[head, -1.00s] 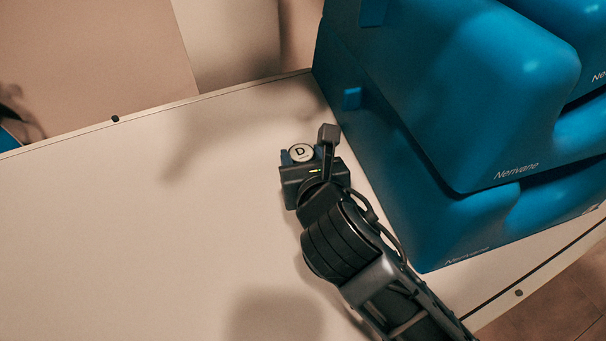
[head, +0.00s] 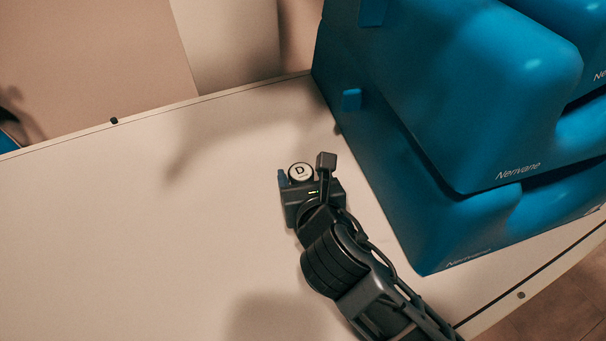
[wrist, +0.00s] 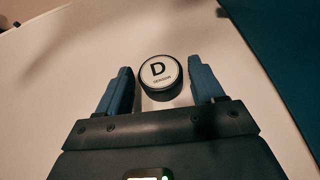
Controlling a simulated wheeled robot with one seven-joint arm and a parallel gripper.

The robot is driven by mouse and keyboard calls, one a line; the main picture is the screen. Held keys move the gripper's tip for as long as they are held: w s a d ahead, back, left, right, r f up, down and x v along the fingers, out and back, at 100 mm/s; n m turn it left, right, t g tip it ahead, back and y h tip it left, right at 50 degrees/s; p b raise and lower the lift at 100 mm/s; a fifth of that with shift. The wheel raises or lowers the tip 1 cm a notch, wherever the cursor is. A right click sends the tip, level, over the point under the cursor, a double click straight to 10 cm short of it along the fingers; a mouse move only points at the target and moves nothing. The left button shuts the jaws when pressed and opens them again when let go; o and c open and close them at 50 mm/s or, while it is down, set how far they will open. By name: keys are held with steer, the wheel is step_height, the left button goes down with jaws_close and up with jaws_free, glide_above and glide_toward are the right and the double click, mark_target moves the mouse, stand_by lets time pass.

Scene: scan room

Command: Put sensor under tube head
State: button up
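The sensor is a small round puck (wrist: 159,75) with a dark side and a white top marked "D". In the wrist view it lies between the two blue fingers of my gripper (wrist: 161,84), with a gap on each side. In the head view the sensor (head: 300,172) shows at the tip of my gripper (head: 297,178), and the right finger is hidden by the wrist parts. My gripper is open around the sensor, low over the white table. No tube head can be made out in either view.
Large blue stacked cases (head: 440,120) marked "Nenvane" stand close to the right of my gripper. The white table (head: 100,240) is clear to the left. Its back edge has a small dark knob (head: 114,121).

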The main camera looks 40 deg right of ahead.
steer(key=shift+o, duration=0.6)
steer(key=shift+s+r, duration=0.1)
steer(key=shift+r, duration=0.05)
steer(key=v, duration=1.1)
steer(key=shift+s+a+r, duration=0.2)
steer(key=shift+s, duration=0.05)
